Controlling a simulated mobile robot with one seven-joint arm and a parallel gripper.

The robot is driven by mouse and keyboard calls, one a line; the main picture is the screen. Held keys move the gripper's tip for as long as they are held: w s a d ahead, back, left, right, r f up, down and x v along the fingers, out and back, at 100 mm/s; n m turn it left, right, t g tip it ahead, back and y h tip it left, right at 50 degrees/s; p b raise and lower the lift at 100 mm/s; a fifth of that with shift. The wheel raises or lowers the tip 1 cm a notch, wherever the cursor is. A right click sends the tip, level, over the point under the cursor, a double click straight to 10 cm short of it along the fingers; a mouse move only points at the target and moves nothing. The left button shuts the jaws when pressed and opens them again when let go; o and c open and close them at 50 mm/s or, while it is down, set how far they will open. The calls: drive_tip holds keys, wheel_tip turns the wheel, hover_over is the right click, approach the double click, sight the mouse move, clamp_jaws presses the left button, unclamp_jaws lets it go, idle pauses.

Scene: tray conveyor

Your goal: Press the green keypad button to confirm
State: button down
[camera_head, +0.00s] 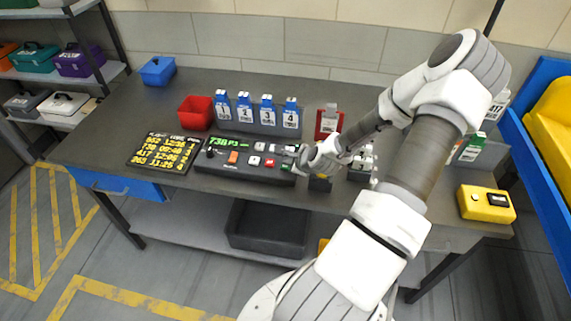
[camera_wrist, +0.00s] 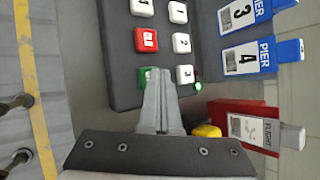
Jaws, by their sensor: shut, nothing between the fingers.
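The green keypad button (camera_wrist: 143,76) is at the lower corner of the dark keypad console (camera_wrist: 113,60) in the wrist view, below the red button (camera_wrist: 147,40). My gripper (camera_wrist: 160,72) is shut and empty. Its fingertips overlap the right side of the green button and lie left of the white 3 button (camera_wrist: 184,75). I cannot tell whether they touch the button. In the head view my gripper (camera_head: 294,158) is at the right end of the console (camera_head: 215,166), whose display reads green text. The green button (camera_head: 286,167) shows small beside the fingers.
Four blue and white pier tags (camera_head: 256,113) stand behind the console. A black board with yellow numbers (camera_head: 165,151) lies to its left. A red bin (camera_head: 196,112) and a red card holder (camera_head: 329,121) stand close by. A small green light (camera_wrist: 197,86) shows at the console edge.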

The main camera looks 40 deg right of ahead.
sight(288, 167)
drive_tip(key=shift+r+p, duration=0.7)
drive_tip(key=shift+r, duration=0.15)
wheel_tip(288, 167, up, 5)
drive_tip(key=p, duration=0.4)
drive_tip(key=shift+r, duration=0.1)
idle(0.6)
